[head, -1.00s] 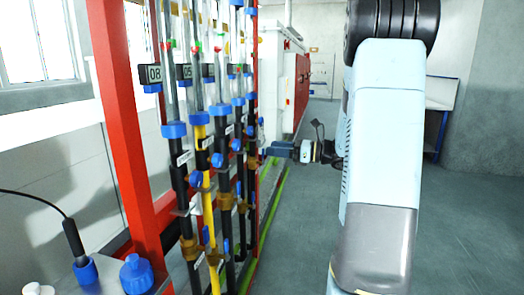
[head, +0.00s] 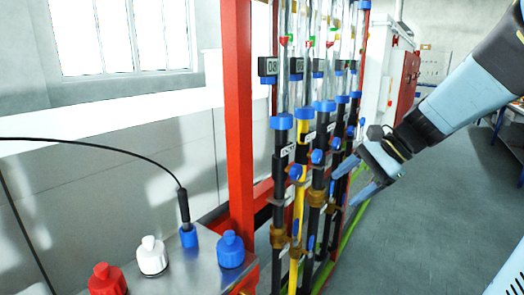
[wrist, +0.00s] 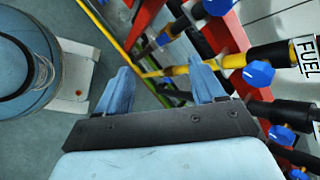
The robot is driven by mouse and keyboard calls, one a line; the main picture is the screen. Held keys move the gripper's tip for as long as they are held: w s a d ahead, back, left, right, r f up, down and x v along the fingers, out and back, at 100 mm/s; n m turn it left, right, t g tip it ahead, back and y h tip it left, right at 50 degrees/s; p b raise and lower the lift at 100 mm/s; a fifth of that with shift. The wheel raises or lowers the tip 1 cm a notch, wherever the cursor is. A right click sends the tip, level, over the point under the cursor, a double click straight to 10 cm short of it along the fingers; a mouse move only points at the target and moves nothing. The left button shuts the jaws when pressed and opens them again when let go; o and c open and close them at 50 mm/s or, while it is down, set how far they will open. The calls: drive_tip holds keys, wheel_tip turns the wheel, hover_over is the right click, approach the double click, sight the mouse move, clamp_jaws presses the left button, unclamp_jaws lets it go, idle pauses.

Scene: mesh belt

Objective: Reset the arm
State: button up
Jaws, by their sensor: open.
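My gripper (head: 364,182) is to the right of the row of pipes in the head view, its two blue fingers pointing left and down toward the lower pipes. The fingers are spread apart and nothing shows between them. In the wrist view my gripper (wrist: 158,90) also shows open, with pipes beyond and to the right of the fingertips. My arm (head: 452,95) reaches in from the upper right. I cannot tell whether a fingertip touches a pipe.
Vertical pipes with blue valve knobs (head: 317,157) stand in a red frame (head: 238,120). A metal bench (head: 190,268) with red, white and blue caps is at lower left. A red and white cabinet (head: 400,75) stands behind.

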drive_tip(key=s+d+r+n+t+h, duration=0.2)
drive_tip(key=s+d+n+t+h, duration=0.1)
drive_tip(key=s+n+h, duration=0.5)
drive_tip(key=shift+s+d+n+t, duration=0.3)
drive_tip(key=shift+s+n, duration=1.2)
drive_tip(key=shift+n, duration=0.4)
idle(4.1)
